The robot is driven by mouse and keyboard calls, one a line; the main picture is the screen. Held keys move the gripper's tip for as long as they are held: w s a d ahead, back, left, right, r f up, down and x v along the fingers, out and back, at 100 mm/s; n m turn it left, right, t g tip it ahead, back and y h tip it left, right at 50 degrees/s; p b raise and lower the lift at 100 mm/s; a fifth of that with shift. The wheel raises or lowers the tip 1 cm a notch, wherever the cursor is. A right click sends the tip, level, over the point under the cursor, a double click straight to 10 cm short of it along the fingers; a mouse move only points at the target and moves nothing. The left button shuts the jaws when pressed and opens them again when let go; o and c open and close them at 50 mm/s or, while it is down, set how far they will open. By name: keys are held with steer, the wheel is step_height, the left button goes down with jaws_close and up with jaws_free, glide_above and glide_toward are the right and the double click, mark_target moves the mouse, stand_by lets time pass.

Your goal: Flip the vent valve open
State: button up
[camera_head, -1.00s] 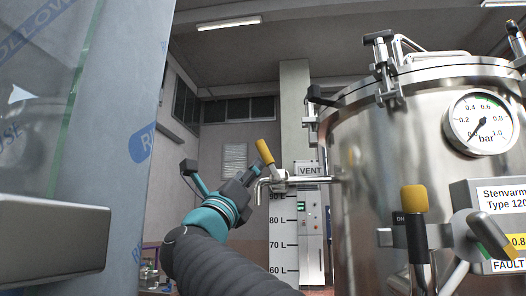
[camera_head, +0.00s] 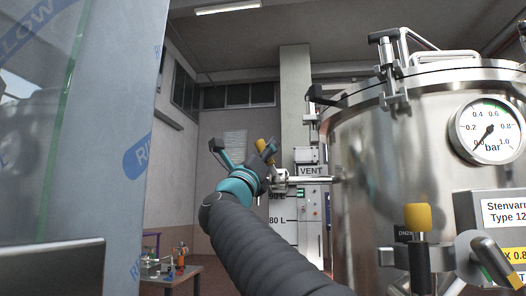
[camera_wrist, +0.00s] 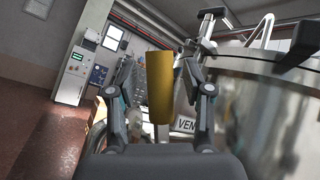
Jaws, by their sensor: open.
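The vent valve (camera_head: 279,178) sits on a thin pipe on the left side of the steel tank (camera_head: 375,190), beside a VENT label (camera_head: 311,170). Its yellow handle (camera_head: 261,146) stands up, tilted to the left, partly behind my gripper in the head view. My gripper (camera_head: 268,156) is at the handle. In the wrist view the yellow handle (camera_wrist: 160,88) stands upright between the two open fingers of my gripper (camera_wrist: 172,85), with small gaps on both sides. The valve body is mostly hidden there.
A pressure gauge (camera_head: 489,130) and a second yellow-handled valve (camera_head: 418,219) are on the tank at the right. A film-wrapped panel (camera_head: 95,130) stands close at the left. A table with small items (camera_head: 172,272) is at lower left. Lid clamps (camera_head: 392,70) stick out above.

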jaws_close()
